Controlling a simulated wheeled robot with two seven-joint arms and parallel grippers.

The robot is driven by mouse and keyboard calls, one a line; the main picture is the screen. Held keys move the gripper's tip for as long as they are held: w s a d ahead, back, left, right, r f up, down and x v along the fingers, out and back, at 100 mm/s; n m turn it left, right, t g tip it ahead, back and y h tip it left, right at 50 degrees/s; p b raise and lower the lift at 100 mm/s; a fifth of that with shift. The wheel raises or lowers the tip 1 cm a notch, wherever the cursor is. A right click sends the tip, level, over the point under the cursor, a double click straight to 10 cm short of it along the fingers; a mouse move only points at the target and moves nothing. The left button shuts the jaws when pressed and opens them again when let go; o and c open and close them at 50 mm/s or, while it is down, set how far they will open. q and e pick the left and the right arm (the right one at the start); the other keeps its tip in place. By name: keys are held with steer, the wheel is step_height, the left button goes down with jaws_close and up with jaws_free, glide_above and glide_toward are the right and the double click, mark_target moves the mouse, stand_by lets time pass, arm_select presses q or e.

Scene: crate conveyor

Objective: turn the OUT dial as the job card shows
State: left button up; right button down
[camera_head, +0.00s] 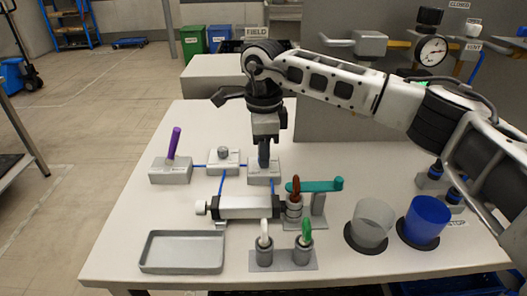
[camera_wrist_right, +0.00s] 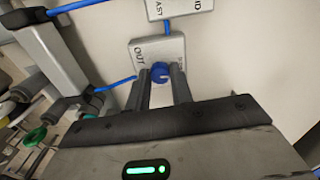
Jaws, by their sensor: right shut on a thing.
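The OUT dial is a small blue knob (camera_wrist_right: 160,74) on a pale block marked OUT (camera_wrist_right: 142,48) in the right wrist view. My right gripper (camera_wrist_right: 160,88) is shut on this knob, one finger on each side. In the head view my right gripper (camera_head: 264,163) points straight down over the dial's grey block (camera_head: 258,178) and hides most of the dial. The dial's pointer and scale are too small or covered to read. I cannot make out a job card. My left gripper is not in view.
A grey knob block (camera_head: 224,167) and a purple lever (camera_head: 173,143) stand left of the dial. A cylinder (camera_head: 250,207) and a teal handle (camera_head: 315,185) are in front. A tray (camera_head: 183,266) and clear and blue cups (camera_head: 424,220) stand near the front edge.

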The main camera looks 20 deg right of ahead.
steer(key=shift+r+n, duration=0.1)
steer(key=shift+n, duration=0.6)
steer(key=c, duration=1.2)
jaws_free()
steer(key=shift+c, duration=0.2)
step_height(320, 180, up, 16)
